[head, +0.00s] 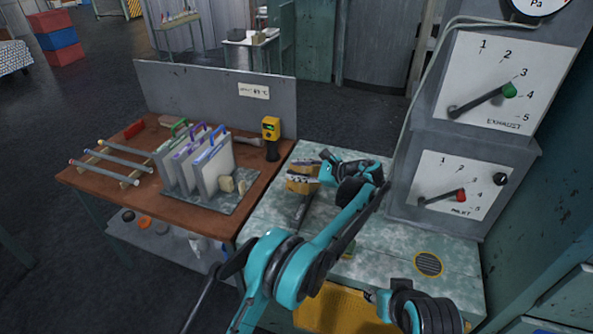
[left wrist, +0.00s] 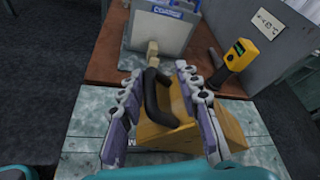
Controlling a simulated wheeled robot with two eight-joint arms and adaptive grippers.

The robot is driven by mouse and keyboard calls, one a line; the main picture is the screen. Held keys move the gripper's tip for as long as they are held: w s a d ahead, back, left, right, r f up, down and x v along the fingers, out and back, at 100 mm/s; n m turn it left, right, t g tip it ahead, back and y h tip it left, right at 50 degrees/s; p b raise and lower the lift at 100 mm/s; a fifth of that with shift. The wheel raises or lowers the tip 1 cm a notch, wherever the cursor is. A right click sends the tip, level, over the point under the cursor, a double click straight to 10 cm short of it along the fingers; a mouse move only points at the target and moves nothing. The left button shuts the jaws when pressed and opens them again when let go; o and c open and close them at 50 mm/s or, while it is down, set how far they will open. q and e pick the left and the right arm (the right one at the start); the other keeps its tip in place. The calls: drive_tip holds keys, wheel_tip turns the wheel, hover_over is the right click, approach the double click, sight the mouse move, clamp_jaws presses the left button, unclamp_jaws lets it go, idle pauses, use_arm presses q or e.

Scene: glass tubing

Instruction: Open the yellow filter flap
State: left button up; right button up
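A yellow panel (head: 335,309), which looks like the filter flap, shows at the front of the metal bench, below its top. My arm partly covers it, and I cannot tell how far it is open. My left gripper (head: 303,178) is over the bench top by a yellow block. In the left wrist view its two fingers (left wrist: 158,72) are apart, either side of the black curved handle of the yellow block (left wrist: 165,138). I see no clear grip on it. My right arm (head: 425,312) is at the bottom, near the panel's right end; its fingers are not clear.
The metal bench top (head: 400,230) has a round yellow-rimmed grate (head: 428,264). A gauge cabinet (head: 465,140) with levers stands at right. A wooden table (head: 190,211) at left holds white filter plates (head: 213,165), glass tubes (head: 112,162) and a yellow handheld meter (head: 271,130).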

use_arm(q)
drive_tip(key=v, duration=1.1)
drive_tip(key=shift+s+d, duration=0.2)
drive_tip(key=shift+d, duration=0.15)
drive_tip(key=shift+r, duration=0.1)
